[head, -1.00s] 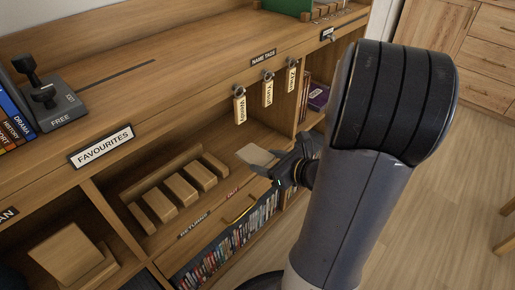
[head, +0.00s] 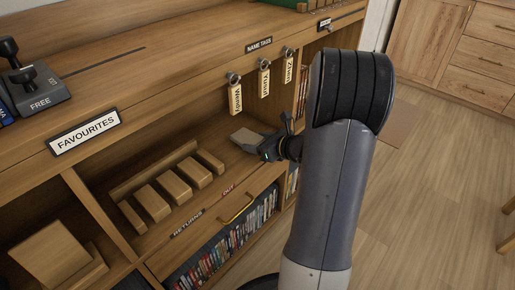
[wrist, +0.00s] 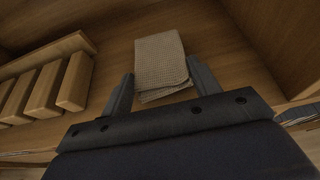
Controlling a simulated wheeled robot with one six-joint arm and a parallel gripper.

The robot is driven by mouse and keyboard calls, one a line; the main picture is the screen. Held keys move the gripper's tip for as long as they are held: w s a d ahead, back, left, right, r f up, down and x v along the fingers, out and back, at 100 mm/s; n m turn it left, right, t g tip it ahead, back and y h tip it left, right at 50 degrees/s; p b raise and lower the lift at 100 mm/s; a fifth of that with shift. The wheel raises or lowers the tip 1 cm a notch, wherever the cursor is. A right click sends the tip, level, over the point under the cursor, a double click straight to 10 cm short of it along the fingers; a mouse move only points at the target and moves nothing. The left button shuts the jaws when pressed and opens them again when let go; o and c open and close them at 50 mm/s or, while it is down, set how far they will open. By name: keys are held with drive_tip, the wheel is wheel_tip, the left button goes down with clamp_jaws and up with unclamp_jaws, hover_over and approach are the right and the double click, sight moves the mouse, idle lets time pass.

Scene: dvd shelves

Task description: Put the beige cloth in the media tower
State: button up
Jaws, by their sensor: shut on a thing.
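The beige cloth (wrist: 162,60) is a folded waffle-textured square between the fingers of my gripper (wrist: 160,82) in the wrist view. My gripper is shut on it at its near end, and its far end sticks out past the fingertips. In the head view the cloth (head: 246,135) shows as a small flat patch at the tip of my gripper (head: 264,144), in the open middle compartment of the wooden media tower (head: 190,88). I cannot tell whether the cloth touches the compartment floor.
A slatted wooden rack (head: 172,186) stands left of the cloth in that compartment. A divider wall (wrist: 270,40) is close on the right. Name tags (head: 264,82) hang from hooks above the opening.

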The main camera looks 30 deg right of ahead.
drive_tip(key=shift+w+f, duration=0.15)
drive_tip(key=shift+f, duration=0.65)
drive_tip(key=shift+d+r, duration=0.1)
drive_tip(key=shift+f+b, duration=0.25)
drive_tip(key=shift+b, duration=0.1)
drive_tip(key=o, duration=1)
drive_tip(key=shift+r, duration=0.1)
